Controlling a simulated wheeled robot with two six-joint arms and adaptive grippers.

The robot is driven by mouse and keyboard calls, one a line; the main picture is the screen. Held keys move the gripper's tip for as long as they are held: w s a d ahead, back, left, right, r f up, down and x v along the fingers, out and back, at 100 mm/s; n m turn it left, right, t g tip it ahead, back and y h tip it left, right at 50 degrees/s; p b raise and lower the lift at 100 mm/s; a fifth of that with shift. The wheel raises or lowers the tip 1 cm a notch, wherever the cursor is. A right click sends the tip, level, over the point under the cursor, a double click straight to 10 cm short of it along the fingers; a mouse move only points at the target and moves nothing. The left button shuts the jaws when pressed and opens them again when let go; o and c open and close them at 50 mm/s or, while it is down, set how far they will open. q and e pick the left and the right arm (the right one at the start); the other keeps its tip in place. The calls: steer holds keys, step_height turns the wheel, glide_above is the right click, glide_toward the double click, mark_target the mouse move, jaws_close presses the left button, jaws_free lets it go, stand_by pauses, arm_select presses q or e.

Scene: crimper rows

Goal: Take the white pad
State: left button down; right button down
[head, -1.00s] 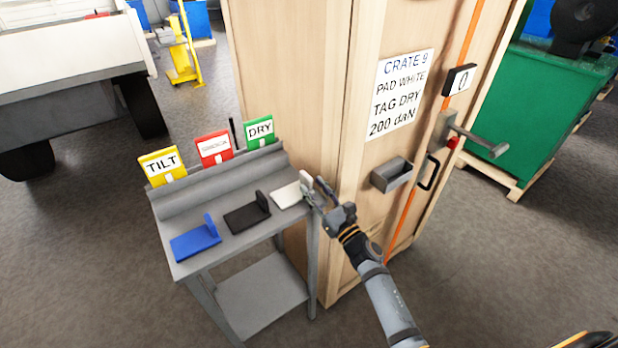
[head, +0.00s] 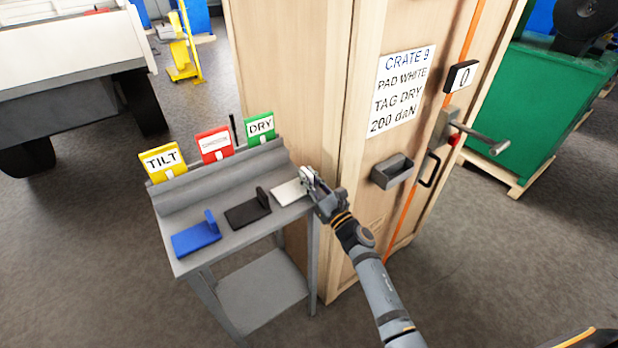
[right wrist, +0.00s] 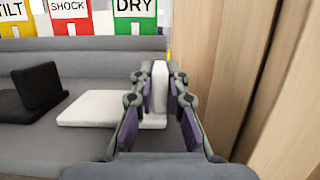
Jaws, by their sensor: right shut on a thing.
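The white pad (head: 288,192) lies at the right end of the grey stand's top, and its upright tab is at its right side. In the right wrist view the white pad (right wrist: 95,106) lies flat, with its tab between the fingers. My right gripper (head: 308,178) is shut on the tab; it also shows in the right wrist view (right wrist: 160,100). The pad appears to rest on the stand; I cannot tell of any lift. My left gripper is not in view.
A black pad (head: 246,214) and a blue pad (head: 196,239) lie left of the white one. TILT (head: 162,163), SHOCK (head: 215,145) and DRY (head: 260,128) tags stand behind. The wooden crate (head: 290,80) rises close beside my right gripper.

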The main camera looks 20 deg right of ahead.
steer(key=shift+r+p, duration=2.1)
steer(key=shift+r, duration=0.45)
